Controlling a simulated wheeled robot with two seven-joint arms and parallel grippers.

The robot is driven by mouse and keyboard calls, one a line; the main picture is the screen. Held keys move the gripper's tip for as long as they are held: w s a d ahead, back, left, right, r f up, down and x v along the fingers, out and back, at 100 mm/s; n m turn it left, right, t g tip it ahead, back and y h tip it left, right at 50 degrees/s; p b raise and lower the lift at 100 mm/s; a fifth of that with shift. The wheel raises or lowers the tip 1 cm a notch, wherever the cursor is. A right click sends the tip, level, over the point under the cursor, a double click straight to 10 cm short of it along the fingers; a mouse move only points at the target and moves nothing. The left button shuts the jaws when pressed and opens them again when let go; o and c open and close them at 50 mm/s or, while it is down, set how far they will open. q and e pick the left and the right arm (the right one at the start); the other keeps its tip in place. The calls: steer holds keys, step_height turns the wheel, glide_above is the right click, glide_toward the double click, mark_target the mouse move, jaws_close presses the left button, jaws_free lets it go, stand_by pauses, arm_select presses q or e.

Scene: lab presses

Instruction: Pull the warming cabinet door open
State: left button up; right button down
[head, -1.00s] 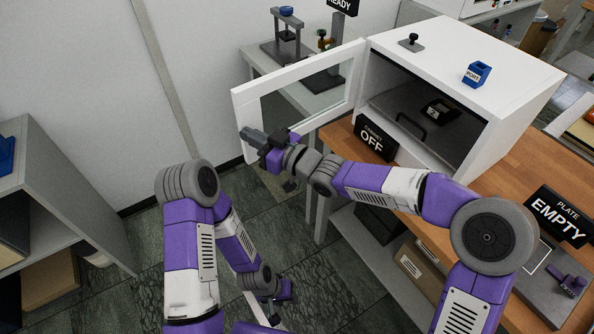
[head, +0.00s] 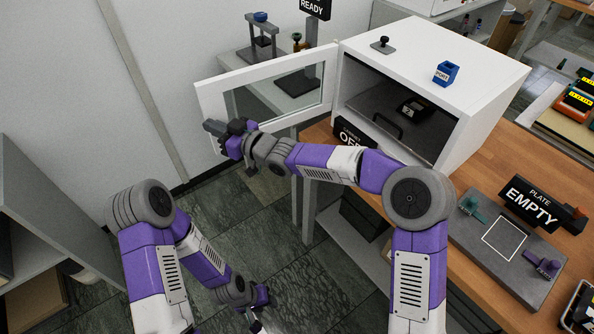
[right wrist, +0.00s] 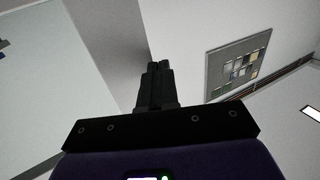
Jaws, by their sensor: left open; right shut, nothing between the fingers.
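The warming cabinet (head: 478,72) is a white box on the wooden bench, its dark inside showing. Its white-framed door (head: 212,95) with a glass pane stands wide open, swung out to the left. My right gripper (head: 222,132) is shut and empty at the door's lower free corner, in front of the frame; whether it touches cannot be told. Its closed dark fingers also show in the right wrist view (right wrist: 156,85). My left gripper (head: 262,300) is open and empty, low over the floor, away from the door. The door handle cannot be made out clearly.
An OFF sign (head: 352,137) stands before the cabinet, partly behind my right arm. A blue holder (head: 446,73) sits on top. A grey plate station (head: 470,240) with an EMPTY sign (head: 540,203) is at right. A grey shelf (head: 40,180) stands at left; floor between is clear.

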arm_select(q)
steer(key=shift+f, duration=0.1)
arm_select(e)
steer(key=shift+s, duration=0.1)
arm_select(q)
steer(key=shift+s+d+f+b, duration=0.2)
steer(key=shift+s+f+b, duration=0.25)
steer(key=shift+f+b, duration=0.2)
arm_select(e)
steer(key=s+d, duration=0.7)
steer(key=s, duration=0.5)
